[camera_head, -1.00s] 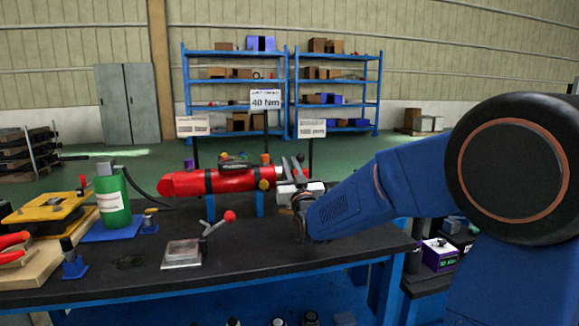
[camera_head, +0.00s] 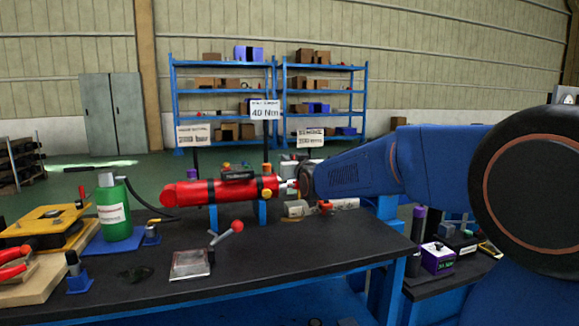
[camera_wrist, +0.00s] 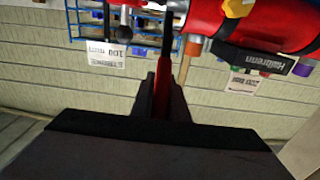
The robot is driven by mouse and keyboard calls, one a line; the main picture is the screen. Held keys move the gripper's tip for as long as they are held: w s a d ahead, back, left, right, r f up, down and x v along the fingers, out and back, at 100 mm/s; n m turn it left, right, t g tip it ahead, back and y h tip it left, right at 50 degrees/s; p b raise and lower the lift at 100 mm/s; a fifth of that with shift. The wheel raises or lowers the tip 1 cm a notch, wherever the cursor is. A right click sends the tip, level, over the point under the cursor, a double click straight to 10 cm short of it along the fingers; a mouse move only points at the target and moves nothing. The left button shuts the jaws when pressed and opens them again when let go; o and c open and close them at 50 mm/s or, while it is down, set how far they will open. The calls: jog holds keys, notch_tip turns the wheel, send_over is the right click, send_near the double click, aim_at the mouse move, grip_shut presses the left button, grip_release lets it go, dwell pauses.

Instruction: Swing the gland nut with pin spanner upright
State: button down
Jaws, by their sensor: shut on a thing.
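The red hydraulic cylinder (camera_head: 220,191) lies level above the bench, its right end towards my arm. My gripper (camera_wrist: 164,98) is shut on the red grip of the pin spanner (camera_wrist: 162,86) in the wrist view. The spanner's dark shank runs up from the jaws towards the cylinder's end. The cylinder's red body (camera_wrist: 280,24) fills the upper right there. In the head view, my wrist is at the cylinder's right end and hides the spanner and most of the gland nut. I cannot tell the spanner's exact angle.
A lever with a red knob (camera_head: 237,227) rises from the bench in front of the cylinder. A green bottle pump (camera_head: 113,213) and a yellow press (camera_head: 46,226) stand at left. A sign reading 40 Nm (camera_head: 265,110) stands behind. The front right of the bench (camera_head: 340,250) is clear.

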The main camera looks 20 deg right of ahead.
jog(key=shift+w+a+r+g, duration=0.1)
jog(key=shift+w+r+g, duration=0.3)
jog(key=shift+w+g, duration=0.25)
jog(key=shift+w+a+r+g, duration=0.1)
jog(key=shift+w+r+g, duration=0.35)
jog(key=shift+w, duration=0.25)
jog(key=shift+w+d+r+g, duration=0.15)
jog(key=shift+w+r+g, duration=0.05)
jog(key=shift+w+g, duration=0.4)
jog(key=shift+w+d+r+g, duration=0.1)
jog(key=shift+w+r+g, duration=0.1)
jog(key=shift+w+g, duration=0.35)
jog(key=shift+w+r+g, duration=0.15)
jog(key=shift+w+g, duration=2)
jog(key=shift+w, duration=0.75)
jog(key=c, duration=1.7)
grip_release()
